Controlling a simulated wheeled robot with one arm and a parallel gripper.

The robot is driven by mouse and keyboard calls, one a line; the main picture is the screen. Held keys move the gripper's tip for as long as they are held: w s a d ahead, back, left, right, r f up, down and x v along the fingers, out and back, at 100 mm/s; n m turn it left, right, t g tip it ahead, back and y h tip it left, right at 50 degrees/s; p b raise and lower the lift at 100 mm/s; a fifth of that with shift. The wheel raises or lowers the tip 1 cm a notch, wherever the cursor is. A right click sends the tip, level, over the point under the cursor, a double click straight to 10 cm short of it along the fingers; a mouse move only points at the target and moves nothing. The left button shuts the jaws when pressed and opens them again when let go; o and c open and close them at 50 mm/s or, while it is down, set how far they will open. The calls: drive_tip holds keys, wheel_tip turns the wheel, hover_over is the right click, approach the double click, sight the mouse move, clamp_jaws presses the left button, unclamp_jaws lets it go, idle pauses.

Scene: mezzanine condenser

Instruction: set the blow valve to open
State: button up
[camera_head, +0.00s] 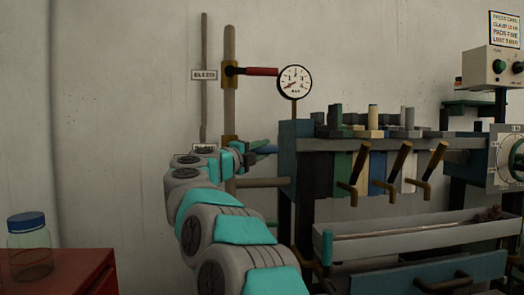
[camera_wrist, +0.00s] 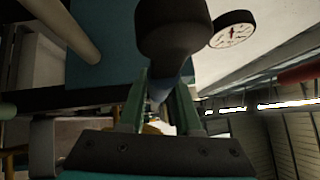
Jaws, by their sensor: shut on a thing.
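The upper valve on the upright pipe (camera_head: 229,115) has a red lever (camera_head: 262,71) pointing right, with a label reading BLEED to its left. A lower valve has a blue lever (camera_head: 266,149), which I take as the blow valve; its body and nearby label are largely hidden by my arm. My gripper (camera_head: 246,152) is at this lever. In the wrist view, its two green fingers (camera_wrist: 159,108) are closed around the blue lever (camera_wrist: 158,88), below a dark rounded part (camera_wrist: 172,32). The red lever also shows there (camera_wrist: 299,73).
A round gauge (camera_head: 294,81) stands right of the pipe. A rack with several brown-handled levers (camera_head: 358,172) and a grey trough (camera_head: 400,238) fill the right. A blue-lidded jar (camera_head: 29,231) stands on a red cabinet (camera_head: 70,272) at left. Plain wall lies behind.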

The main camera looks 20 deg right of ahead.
clamp_jaws()
idle(0.8)
